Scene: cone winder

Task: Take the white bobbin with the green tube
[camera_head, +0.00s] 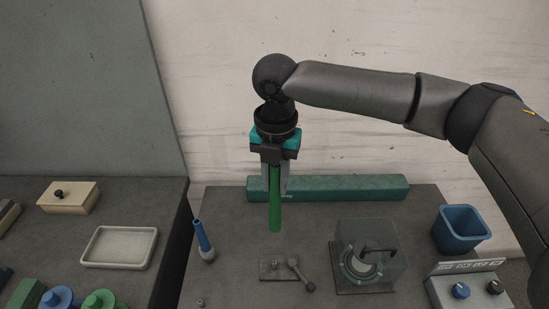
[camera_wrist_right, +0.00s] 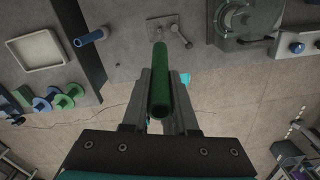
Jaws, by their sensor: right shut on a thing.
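My right gripper (camera_head: 277,188) points down over the dark table and is shut on a green tube (camera_head: 275,214). The tube hangs upright between the fingers, its lower part showing below them. In the right wrist view the green tube (camera_wrist_right: 160,85) lies between the two grey fingers (camera_wrist_right: 158,100). I see no white winding on the held tube; its part between the fingers is partly hidden. My left gripper is not in view.
A base plate with a lever (camera_head: 287,270) lies below the tube. A blue tube with a pale base (camera_head: 203,240) stands left of it. A clear-covered device (camera_head: 366,262), blue bin (camera_head: 461,229) and knob panel (camera_head: 468,288) are right. A green bar (camera_head: 340,188) lies behind.

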